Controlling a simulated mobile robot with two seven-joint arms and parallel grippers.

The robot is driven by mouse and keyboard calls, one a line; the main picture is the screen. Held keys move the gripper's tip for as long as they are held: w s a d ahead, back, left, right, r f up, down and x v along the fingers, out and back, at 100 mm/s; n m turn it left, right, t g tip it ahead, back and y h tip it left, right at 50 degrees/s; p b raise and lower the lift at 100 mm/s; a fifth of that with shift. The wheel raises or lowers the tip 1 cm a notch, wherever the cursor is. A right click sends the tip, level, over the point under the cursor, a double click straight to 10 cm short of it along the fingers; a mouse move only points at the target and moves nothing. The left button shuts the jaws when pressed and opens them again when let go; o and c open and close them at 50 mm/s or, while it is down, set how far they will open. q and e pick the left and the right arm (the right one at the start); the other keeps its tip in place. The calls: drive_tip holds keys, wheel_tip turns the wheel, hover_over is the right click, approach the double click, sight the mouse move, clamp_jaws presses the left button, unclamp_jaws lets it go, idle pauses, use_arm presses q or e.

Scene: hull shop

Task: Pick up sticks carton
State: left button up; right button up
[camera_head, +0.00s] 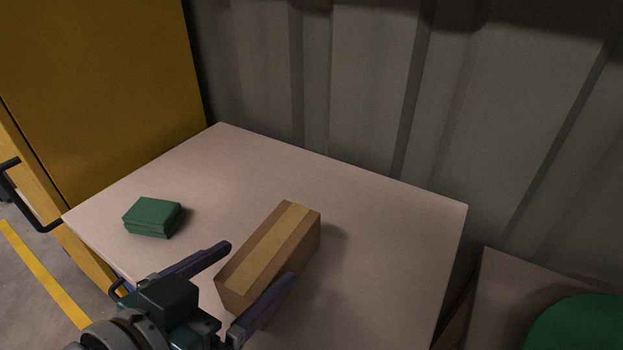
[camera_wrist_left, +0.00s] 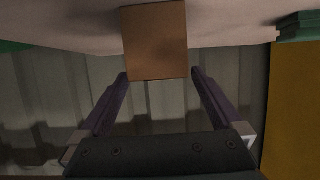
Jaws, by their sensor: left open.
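The sticks carton (camera_head: 268,252) is a long brown cardboard box with a lighter tape strip along its top. It lies on the pale table (camera_head: 370,215). My left gripper (camera_head: 258,268) is open at the carton's near end, with one finger to the left and the other in front on the right. In the left wrist view the carton's end face (camera_wrist_left: 155,42) shows between and beyond the fingertips of my left gripper (camera_wrist_left: 158,76). I cannot tell whether the fingers touch it. My right gripper is not in view.
A small green stack (camera_head: 152,216) sits on the table left of the carton; it also shows in the left wrist view (camera_wrist_left: 300,27). A yellow cabinet (camera_head: 100,90) stands at the left. A corrugated wall (camera_head: 350,90) is behind. The table's back and right are clear.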

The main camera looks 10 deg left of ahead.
sight(273, 252)
use_arm(q)
drive_tip(key=b+x, duration=0.1)
drive_tip(key=x, duration=0.5)
drive_tip(key=shift+f+b, duration=0.2)
drive_tip(key=shift+b, duration=0.2)
drive_tip(key=shift+c, duration=0.2)
drive_tip(key=c, duration=1.5)
